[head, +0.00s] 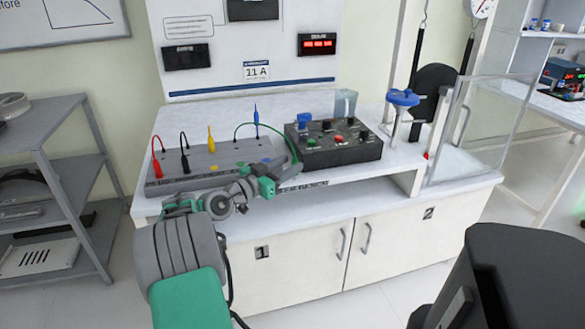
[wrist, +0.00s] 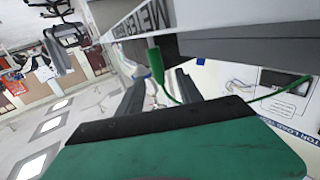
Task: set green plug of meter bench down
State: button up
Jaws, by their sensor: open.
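The green plug (wrist: 155,62) shows in the wrist view between and just beyond my fingertips, close to the edge of the grey meter bench panel (wrist: 240,45). Its thin green cable trails from it. My gripper (wrist: 160,82) is open, with one dark finger on either side of the plug and cable. In the head view my gripper (head: 284,170) is at the right front of the grey meter bench panel (head: 205,160). The green cable (head: 274,125) arcs over to it there. The plug itself is hidden or too small to tell in the head view.
Red, black, yellow and blue plugs (head: 256,122) stand on the panel. A black control box (head: 333,143) with knobs is just right of my gripper. A blue-topped stand (head: 403,99) and a clear screen (head: 475,130) are farther right. The white bench front is clear.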

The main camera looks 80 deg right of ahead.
aim_at(293, 163)
jog(key=x, duration=0.3)
jog(key=shift+s+d+f, duration=0.1)
jog(key=shift+s+d, duration=0.05)
grip_shut()
dwell(0.4)
